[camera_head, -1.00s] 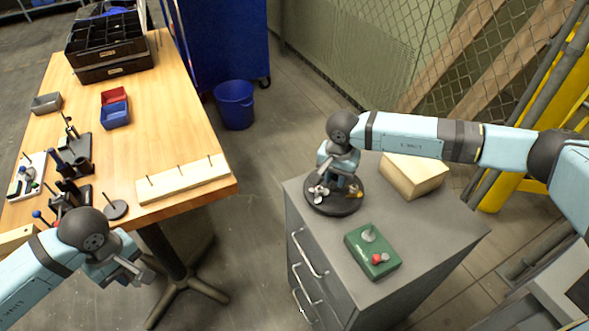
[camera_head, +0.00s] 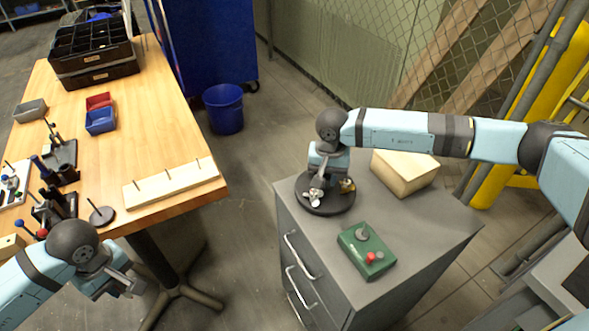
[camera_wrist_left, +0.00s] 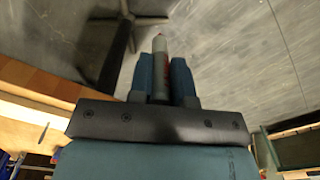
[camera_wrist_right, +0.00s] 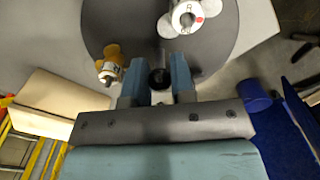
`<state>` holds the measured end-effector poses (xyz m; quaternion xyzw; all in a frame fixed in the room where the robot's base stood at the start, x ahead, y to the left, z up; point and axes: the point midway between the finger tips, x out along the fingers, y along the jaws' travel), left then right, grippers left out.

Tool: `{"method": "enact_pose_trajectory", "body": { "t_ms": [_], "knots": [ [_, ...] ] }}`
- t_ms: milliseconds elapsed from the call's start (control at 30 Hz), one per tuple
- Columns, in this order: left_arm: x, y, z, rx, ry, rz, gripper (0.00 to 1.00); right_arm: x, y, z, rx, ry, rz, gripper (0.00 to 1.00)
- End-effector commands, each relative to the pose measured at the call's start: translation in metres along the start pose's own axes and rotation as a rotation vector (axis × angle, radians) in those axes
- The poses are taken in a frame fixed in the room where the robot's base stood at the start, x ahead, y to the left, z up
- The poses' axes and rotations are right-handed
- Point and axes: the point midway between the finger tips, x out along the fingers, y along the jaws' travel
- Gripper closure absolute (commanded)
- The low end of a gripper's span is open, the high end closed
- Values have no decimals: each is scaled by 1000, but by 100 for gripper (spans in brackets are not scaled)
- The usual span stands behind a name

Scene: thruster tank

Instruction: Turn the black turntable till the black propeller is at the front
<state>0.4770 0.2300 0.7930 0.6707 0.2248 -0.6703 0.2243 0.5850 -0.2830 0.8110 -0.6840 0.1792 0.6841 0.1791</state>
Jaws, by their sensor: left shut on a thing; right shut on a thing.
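The black turntable (camera_head: 325,207) lies on the grey cabinet. It carries a silver propeller (camera_head: 314,197) near its front left and a brass propeller (camera_head: 347,185) at its right. Both also show in the right wrist view, silver (camera_wrist_right: 190,18) and brass (camera_wrist_right: 109,66). My right gripper (camera_wrist_right: 158,80) is over the turntable, shut on a dark round-topped piece (camera_wrist_right: 160,77); I cannot tell whether this is the black propeller's hub or a post. The gripper hides part of the disc. My left gripper (camera_head: 132,284) is shut on a grey rod (camera_wrist_left: 160,62) with a red mark, off the table's front corner.
A green box (camera_head: 367,251) with a grey knob and a red button sits on the cabinet in front of the turntable. A wooden block (camera_head: 404,172) lies behind right. The wooden table (camera_head: 150,130) at left holds trays, bins and a pegged board (camera_head: 172,183).

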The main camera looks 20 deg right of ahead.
Motion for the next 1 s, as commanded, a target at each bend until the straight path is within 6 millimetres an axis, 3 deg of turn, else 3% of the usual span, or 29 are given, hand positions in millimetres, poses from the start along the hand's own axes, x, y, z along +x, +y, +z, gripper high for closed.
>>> {"method": "enact_pose_trajectory", "body": {
  "t_ms": [600,1000],
  "knots": [
    [19,0,0,0,0,0,100,0,0,0,-262,1,-1,98],
    [19,0,0,0,0,0,100,0,0,0,-284,1,-1,98]
  ]
}}
